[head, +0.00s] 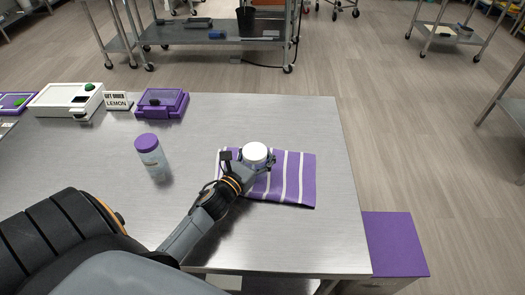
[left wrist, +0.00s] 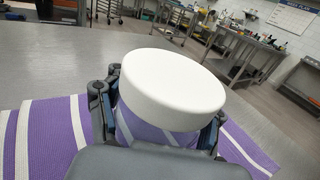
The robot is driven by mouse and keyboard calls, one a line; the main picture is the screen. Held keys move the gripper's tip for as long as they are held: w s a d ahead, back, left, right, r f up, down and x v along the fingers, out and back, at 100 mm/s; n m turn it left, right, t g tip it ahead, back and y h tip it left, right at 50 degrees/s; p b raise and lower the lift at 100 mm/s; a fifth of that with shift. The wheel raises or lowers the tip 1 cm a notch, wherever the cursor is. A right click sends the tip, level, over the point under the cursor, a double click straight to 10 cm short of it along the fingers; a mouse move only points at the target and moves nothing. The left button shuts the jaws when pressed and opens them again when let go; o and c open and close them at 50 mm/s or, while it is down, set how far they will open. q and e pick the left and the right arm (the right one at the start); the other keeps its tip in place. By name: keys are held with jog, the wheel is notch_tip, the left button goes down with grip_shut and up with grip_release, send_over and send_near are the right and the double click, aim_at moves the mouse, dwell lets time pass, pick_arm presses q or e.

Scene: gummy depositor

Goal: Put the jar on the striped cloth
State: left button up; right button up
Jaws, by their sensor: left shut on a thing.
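A jar with a white lid (head: 256,152) is in my left gripper (head: 250,162), over the left part of the purple and white striped cloth (head: 296,180). In the left wrist view the jar's white lid (left wrist: 172,84) fills the middle, between the two fingers of my left gripper (left wrist: 160,125), which are shut on its sides. The striped cloth (left wrist: 48,135) spreads under and around it. I cannot tell whether the jar's base touches the cloth; the gripper and lid hide it. My right gripper is not in view.
A clear bottle with a purple lid (head: 152,158) stands left of the cloth on the steel table (head: 110,150). A LEMON sign (head: 117,100), a white device (head: 66,101) and a purple box (head: 162,103) line the back edge. A purple-topped box (head: 395,243) is beyond the right edge.

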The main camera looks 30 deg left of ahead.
pick_arm(q)
jog(key=shift+s+f+b, duration=0.15)
jog(key=shift+f+b, duration=0.45)
jog(key=shift+f, duration=0.2)
jog(key=shift+c, duration=0.5)
jog(key=o, duration=1.5)
jog(key=shift+r, duration=0.2)
